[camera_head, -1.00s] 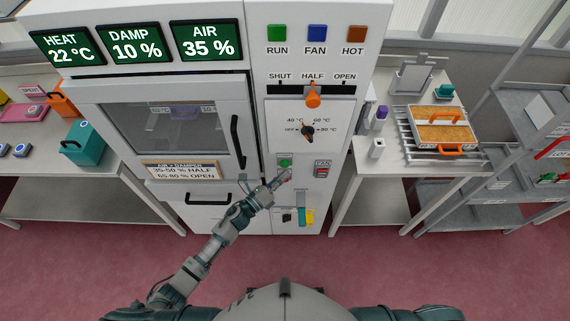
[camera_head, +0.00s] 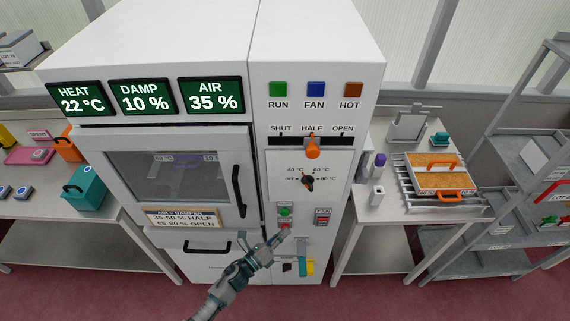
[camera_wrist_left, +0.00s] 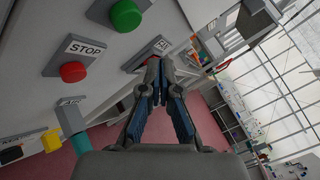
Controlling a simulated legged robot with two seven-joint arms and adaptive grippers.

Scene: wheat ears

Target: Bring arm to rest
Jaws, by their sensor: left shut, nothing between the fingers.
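My left arm comes in from the bottom of the head view. Its gripper (camera_head: 284,232) is in front of the control panel, by the red stop button and just below the green button (camera_head: 285,211). In the left wrist view the gripper (camera_wrist_left: 158,68) is shut and empty, its dark fingertips together. The red STOP button (camera_wrist_left: 73,72) and the green button (camera_wrist_left: 126,14) are to the left of and above the fingertips there, apart from them. My right arm and gripper are out of view.
The white dryer cabinet (camera_head: 190,50) stands ahead, with its door handle (camera_head: 239,192) and orange damper knob (camera_head: 312,149). A fan switch (camera_head: 322,217) is right of the gripper. A left table holds a teal box (camera_head: 86,190); a right table holds a grain tray (camera_head: 440,180).

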